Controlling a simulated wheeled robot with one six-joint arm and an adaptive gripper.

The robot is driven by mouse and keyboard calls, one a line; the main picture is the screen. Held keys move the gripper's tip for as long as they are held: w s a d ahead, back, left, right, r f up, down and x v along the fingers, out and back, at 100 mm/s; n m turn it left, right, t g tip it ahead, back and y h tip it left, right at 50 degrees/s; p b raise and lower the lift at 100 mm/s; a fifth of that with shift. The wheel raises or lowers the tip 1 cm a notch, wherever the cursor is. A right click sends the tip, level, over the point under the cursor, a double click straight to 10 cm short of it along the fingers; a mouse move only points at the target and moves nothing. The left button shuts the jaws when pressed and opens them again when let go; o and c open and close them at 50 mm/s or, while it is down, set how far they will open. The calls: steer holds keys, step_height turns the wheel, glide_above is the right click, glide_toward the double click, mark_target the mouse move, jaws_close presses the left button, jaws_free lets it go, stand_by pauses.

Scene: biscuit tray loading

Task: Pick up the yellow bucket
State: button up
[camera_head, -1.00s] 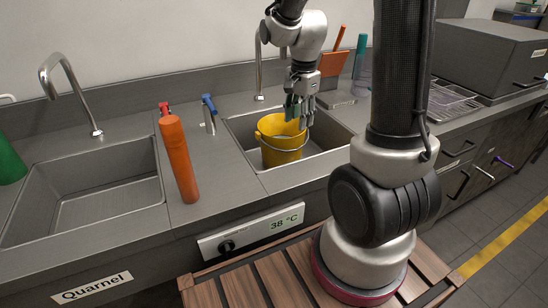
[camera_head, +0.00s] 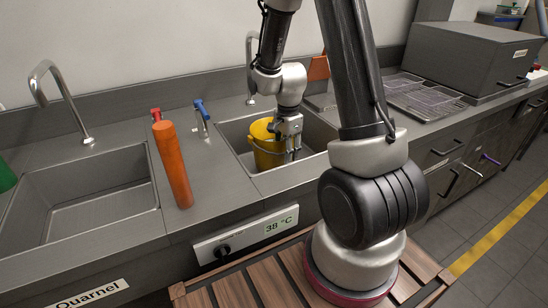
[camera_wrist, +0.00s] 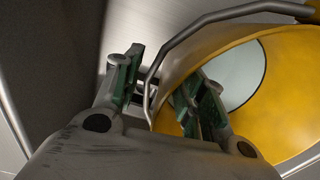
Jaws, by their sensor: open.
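The yellow bucket (camera_head: 266,150) stands in the right sink, its right side partly hidden behind my gripper (camera_head: 291,150). In the wrist view the bucket (camera_wrist: 285,100) fills the right side, with its mouth and pale inside showing. My gripper (camera_wrist: 168,75) is open there. The left finger is outside the bucket and the right finger overlaps its mouth, so the near wall and rim lie between them. The grey wire handle (camera_wrist: 215,20) crosses the top and bends down between the fingers. I cannot tell whether either finger touches the bucket.
The right sink's (camera_head: 232,130) walls surround the bucket. An orange bottle (camera_head: 173,165) stands on the counter between the sinks, near red and blue taps (camera_head: 201,113). The left sink (camera_head: 100,195) is empty. A tall curved faucet (camera_head: 250,65) rises behind the bucket.

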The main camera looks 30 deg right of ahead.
steer(key=shift+c, duration=0.2)
jaws_close()
steer(key=shift+r, duration=0.15)
